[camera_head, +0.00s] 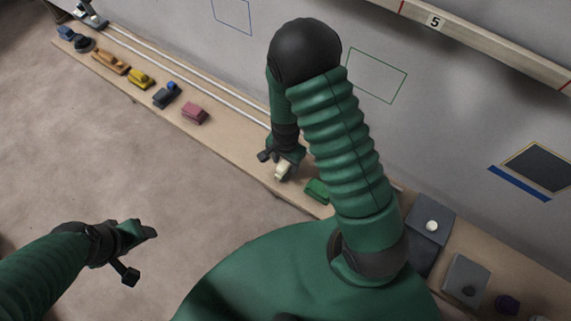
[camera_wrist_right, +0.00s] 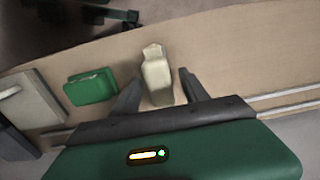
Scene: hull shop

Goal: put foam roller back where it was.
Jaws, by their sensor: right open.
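A cream, bottle-shaped piece (camera_head: 283,170) lies on the long tan bench (camera_head: 240,160); it is likely the foam roller, but I cannot tell for sure. It also shows in the right wrist view (camera_wrist_right: 157,80). My right gripper (camera_head: 278,162) is over it, open, with one finger on each side; the wrist view shows gaps between the piece and both fingers (camera_wrist_right: 159,92). My left gripper (camera_head: 140,254) is open and empty, out over the floor left of the bench.
A green block (camera_head: 317,190) lies beside the cream piece. Pink (camera_head: 195,113), yellow (camera_head: 141,78) and orange (camera_head: 110,61) pieces sit farther along the bench. White rails (camera_head: 200,80) run along the wall. Grey boxes (camera_head: 465,282) stand at the near right.

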